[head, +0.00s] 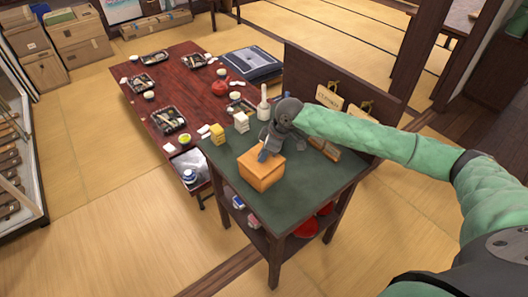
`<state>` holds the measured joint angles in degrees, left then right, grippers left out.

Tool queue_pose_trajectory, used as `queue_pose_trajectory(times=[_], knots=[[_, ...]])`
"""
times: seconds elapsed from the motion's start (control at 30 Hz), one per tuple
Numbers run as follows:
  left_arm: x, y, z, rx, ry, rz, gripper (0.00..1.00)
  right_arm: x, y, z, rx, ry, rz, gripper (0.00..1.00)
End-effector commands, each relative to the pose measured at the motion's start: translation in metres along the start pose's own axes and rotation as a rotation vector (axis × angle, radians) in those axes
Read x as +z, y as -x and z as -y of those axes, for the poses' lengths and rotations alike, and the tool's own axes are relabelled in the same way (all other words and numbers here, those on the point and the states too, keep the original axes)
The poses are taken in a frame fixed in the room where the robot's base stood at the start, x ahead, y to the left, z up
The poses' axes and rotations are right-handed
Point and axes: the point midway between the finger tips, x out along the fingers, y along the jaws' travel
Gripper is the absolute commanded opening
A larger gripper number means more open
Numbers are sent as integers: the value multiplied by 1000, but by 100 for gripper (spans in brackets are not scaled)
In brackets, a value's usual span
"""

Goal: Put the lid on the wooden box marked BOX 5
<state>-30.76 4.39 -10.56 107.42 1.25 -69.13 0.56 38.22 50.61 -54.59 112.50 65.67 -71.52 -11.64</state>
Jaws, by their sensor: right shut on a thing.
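A light orange wooden box (260,178) stands near the left front edge of the green-topped stand. No BOX 5 mark is readable on it at this size. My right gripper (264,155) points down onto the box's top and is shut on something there. The flat top (272,162) looks like a lid lying level on the box. I cannot tell whether it is fully seated, as no gap shows. The gripper hides part of the top. My left gripper is out of view.
A white bottle (263,106), a cream block (242,122) and a yellow block (217,134) stand behind the box. The stand's green top (310,185) is clear to the right. A low red table (190,75) lies beyond.

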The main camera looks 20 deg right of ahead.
Motion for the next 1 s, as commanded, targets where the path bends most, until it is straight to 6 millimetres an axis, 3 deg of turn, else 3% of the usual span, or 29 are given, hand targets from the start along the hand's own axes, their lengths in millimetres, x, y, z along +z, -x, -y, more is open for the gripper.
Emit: queue_pose_trajectory(times=[1.0], knots=[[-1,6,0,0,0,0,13,1,-1,0,0,0,1,0]])
